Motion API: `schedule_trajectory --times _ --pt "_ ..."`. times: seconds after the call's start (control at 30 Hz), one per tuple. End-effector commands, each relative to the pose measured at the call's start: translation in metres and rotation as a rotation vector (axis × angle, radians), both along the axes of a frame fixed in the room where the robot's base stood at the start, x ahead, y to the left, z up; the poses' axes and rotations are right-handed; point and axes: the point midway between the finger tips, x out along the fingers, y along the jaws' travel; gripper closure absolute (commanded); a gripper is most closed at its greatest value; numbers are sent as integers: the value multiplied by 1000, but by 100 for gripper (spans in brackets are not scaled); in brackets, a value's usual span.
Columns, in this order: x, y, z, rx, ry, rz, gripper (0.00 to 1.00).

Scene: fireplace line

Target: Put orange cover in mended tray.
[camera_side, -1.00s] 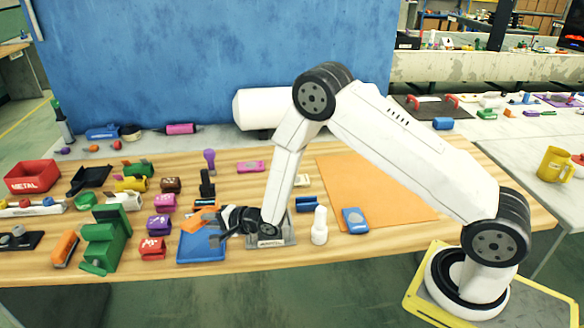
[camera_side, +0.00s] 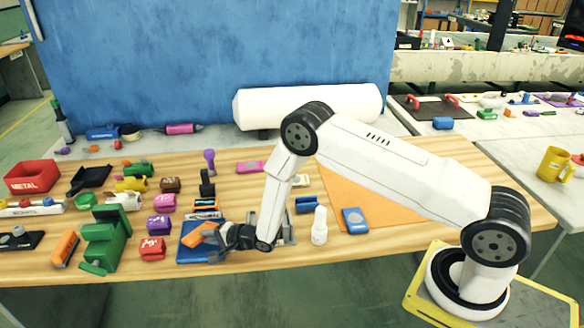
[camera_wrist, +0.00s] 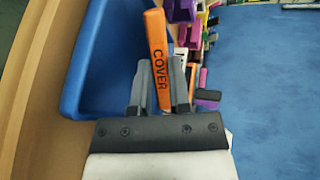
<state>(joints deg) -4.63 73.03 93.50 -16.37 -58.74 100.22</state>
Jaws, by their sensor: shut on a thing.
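The orange cover (camera_side: 197,234) is a flat bar; its COVER lettering shows in the wrist view (camera_wrist: 158,60). My gripper (camera_side: 218,237) is shut on the cover, and both fingers sit either side of it in the wrist view (camera_wrist: 160,85). The blue tray (camera_side: 187,256) lies flat at the front edge of the table. In the side view the cover overlaps the tray; a gap below it cannot be told. In the wrist view the tray (camera_wrist: 85,75) is left of the cover. No wording on the tray is readable, and my gripper hides its right part.
A red block (camera_side: 152,248) and a green fixture (camera_side: 104,238) stand left of the tray. A white bottle (camera_side: 319,226) and a blue box (camera_side: 355,220) stand to the right. A red METAL bin (camera_side: 32,176) is far left.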

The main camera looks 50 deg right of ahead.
Motion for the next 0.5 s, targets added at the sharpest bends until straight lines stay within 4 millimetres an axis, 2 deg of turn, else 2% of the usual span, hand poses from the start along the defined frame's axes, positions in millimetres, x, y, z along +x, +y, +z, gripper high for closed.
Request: schedule_trajectory --times 0.4,0.43,0.5 --pt "0 0 -4 0 -1 0 100" --pt "0 0 -3 0 -1 0 71" --pt "0 0 -3 0 -1 0 49"
